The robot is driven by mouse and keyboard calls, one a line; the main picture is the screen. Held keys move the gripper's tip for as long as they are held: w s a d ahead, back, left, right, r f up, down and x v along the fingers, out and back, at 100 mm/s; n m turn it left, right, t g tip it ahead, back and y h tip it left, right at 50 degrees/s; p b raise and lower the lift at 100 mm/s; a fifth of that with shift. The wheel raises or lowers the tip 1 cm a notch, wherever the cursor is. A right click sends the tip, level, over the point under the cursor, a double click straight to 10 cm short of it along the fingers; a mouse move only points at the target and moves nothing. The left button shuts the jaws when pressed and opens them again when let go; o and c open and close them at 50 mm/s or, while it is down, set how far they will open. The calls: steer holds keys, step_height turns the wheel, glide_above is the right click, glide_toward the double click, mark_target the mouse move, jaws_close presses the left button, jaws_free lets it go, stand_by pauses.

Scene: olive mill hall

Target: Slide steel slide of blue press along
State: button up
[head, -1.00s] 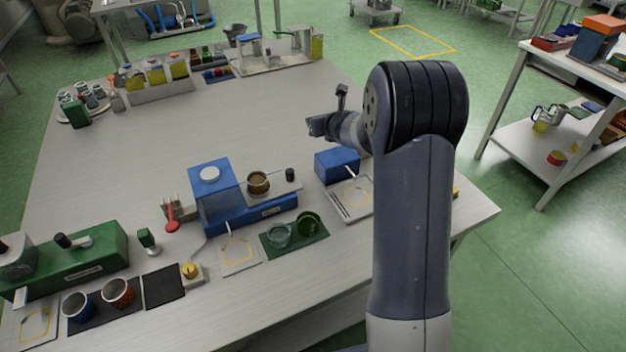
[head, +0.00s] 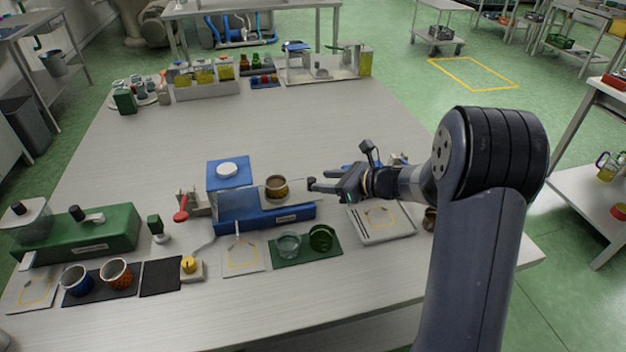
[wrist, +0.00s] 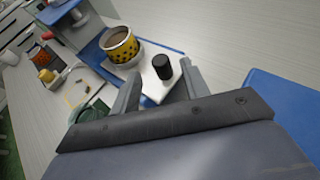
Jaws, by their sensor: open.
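The blue press (head: 265,218) stands on the table, with a blue housing (head: 229,174) at its left. Its steel slide (wrist: 151,88) is a pale flat plate bearing a brown and yellow cup (head: 276,188); the cup also shows in the wrist view (wrist: 120,46). A black upright knob (wrist: 162,68) stands at the slide's right end; in the head view the knob (head: 311,183) is just left of my fingertips. My gripper (head: 328,187) is open, level with the knob. In the wrist view the knob sits between the lines of the two fingers, near the tips; contact is not visible.
A second blue block (wrist: 283,112) lies close beside my gripper, mostly hidden in the head view. A pale tray (head: 384,222) lies in front of my wrist. A green mat (head: 300,256) with glass and green cups lies before the press. The table behind the press is clear.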

mark_target(314, 181)
steer(key=x, duration=0.5)
steer(key=shift+a, duration=0.15)
jaws_close()
stand_by(0.4)
